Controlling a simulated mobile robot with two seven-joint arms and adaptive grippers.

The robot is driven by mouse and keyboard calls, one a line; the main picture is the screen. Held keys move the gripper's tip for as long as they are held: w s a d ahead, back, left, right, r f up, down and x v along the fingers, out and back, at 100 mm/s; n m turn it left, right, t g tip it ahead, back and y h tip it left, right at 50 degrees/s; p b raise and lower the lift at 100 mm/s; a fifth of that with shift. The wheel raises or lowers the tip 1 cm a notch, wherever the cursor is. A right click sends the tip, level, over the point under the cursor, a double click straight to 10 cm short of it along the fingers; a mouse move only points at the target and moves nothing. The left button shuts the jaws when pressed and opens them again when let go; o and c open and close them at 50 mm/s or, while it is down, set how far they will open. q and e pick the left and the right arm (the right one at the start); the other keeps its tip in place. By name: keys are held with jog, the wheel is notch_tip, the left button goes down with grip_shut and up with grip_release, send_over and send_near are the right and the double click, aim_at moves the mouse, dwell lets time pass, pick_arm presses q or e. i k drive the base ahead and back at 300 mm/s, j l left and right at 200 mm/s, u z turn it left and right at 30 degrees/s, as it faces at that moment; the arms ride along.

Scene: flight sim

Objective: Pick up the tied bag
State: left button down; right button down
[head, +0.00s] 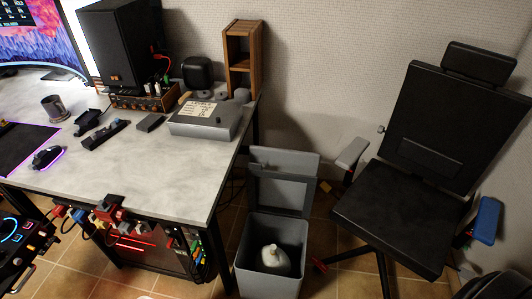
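The tied bag (274,260) is a small, pale, rounded bundle with a narrow knotted top. It sits low inside an open grey bin (271,224) on the floor, right of the desk. The bin's walls hide the bag's underside, and its interior around the bag is dark. The bin's lid (283,162) is raised at the back, towards the wall. I make out neither of my grippers in the head view.
The desk (150,174) stands close left of the bin, with a grey box (206,118) near its right edge. A black office chair (405,215) stands to the right, its base near the bin. Tiled floor (345,283) shows between bin and chair.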

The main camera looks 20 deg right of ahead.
aim_at(272, 260)
jog(key=z, duration=0.85)
